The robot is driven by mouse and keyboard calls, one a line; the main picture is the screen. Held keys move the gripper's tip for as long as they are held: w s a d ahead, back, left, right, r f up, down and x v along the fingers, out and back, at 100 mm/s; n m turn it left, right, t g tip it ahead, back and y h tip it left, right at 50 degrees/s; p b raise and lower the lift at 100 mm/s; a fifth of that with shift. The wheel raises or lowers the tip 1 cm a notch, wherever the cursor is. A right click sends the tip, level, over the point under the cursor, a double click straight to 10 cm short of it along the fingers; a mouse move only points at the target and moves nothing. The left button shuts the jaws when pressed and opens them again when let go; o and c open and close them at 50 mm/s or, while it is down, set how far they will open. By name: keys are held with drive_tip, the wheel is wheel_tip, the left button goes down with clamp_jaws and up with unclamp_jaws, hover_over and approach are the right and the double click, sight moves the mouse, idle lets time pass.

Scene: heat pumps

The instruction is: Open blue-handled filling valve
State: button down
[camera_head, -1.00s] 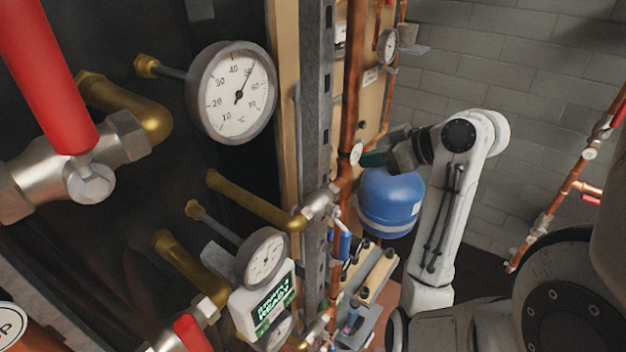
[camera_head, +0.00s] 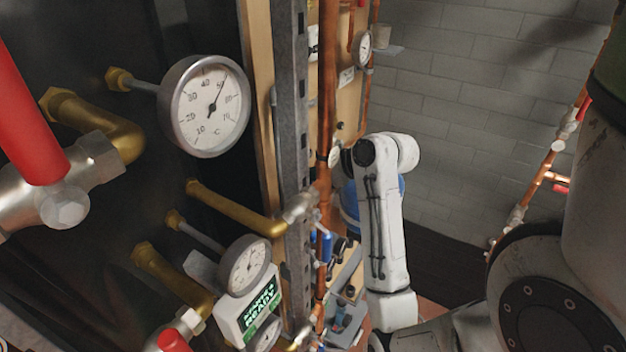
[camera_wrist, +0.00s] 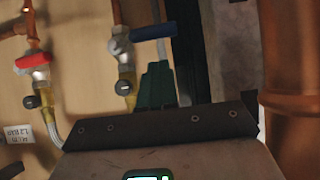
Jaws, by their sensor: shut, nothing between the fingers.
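In the wrist view a valve with a blue lever handle (camera_wrist: 153,32) sits on a copper pipe against the wooden panel. The handle points sideways to the right from the valve body. My gripper (camera_wrist: 158,72) is shut and empty, its dark green fingers just below the blue handle. I cannot tell whether they touch it. In the head view my gripper is hidden behind my white arm. A small blue handle (camera_head: 326,245) shows there by the copper pipe, but I cannot tell whether it is the same valve.
A red-handled valve (camera_wrist: 34,61) is left of the blue one in the wrist view. A thick copper pipe (camera_wrist: 289,60) stands on the right. In the head view a blue tank (camera_head: 350,205) is mostly behind my arm. Round gauges (camera_head: 207,106) and a grey post are nearer.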

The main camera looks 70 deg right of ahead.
drive_tip(key=shift+w+d+f, duration=0.1)
drive_tip(key=shift+w+f, duration=0.1)
drive_tip(key=shift+f, duration=1.15)
drive_tip(key=shift+a+f, duration=0.2)
drive_tip(key=shift+f, duration=0.25)
drive_tip(key=shift+a+f, duration=0.2)
drive_tip(key=shift+f, duration=0.25)
drive_tip(key=v, duration=1.1)
drive_tip(key=shift+b, duration=0.35)
